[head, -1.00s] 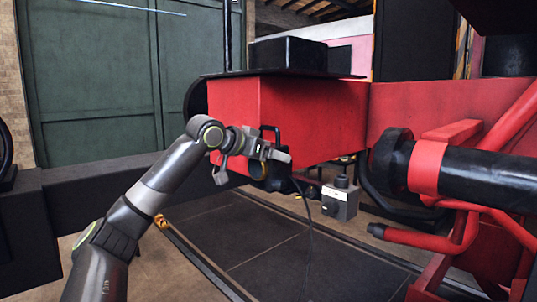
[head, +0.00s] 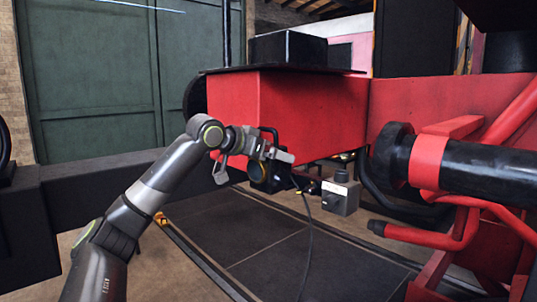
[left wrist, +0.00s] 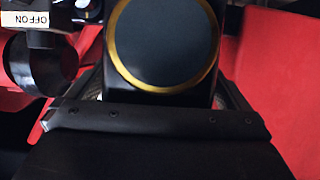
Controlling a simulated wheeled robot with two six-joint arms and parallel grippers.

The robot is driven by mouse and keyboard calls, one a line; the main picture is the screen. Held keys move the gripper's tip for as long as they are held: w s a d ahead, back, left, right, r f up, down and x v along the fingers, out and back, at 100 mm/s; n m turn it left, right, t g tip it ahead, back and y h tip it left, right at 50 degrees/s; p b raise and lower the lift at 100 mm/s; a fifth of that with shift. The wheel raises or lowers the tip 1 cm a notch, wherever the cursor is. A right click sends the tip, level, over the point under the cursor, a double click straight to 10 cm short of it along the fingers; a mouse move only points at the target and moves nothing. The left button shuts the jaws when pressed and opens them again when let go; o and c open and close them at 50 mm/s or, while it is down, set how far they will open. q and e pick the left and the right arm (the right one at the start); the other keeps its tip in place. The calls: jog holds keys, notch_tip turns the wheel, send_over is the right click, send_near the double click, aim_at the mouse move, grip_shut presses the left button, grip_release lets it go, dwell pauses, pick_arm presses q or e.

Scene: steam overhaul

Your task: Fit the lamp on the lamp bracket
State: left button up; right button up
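A dark lamp (head: 270,178) is at the end of my left arm, in front of the lower edge of a red box. Its round dark face with a yellow ring (left wrist: 165,42) fills the top middle of the left wrist view. My left gripper (head: 276,153) is around the lamp's upper part and appears shut on it. The dark bar of the gripper crosses the lower half of the wrist view. The lamp bracket cannot be made out with certainty; the lamp and gripper hide part of the red box's edge. My right gripper is not in view.
A grey block with a black knob (head: 340,197) is right of the lamp; its OFF/ON label (left wrist: 29,19) shows in the wrist view. A thin cable (head: 309,245) hangs nearby. The red box (head: 300,115) is behind. Red pipes (head: 470,220) and a black cylinder (head: 485,178) crowd the right.

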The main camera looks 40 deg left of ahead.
pick_arm(q)
jog(key=shift+s+d+r, duration=0.1)
jog(key=shift+s, duration=0.3)
jog(key=shift+s+r+b, duration=0.1)
jog(key=shift+s+b, duration=0.45)
jog(key=shift+b, duration=0.1)
jog(key=b+v, duration=0.9)
jog(key=v, duration=0.6)
jog(key=shift+s+r, duration=0.25)
jog(key=shift+r, duration=0.15)
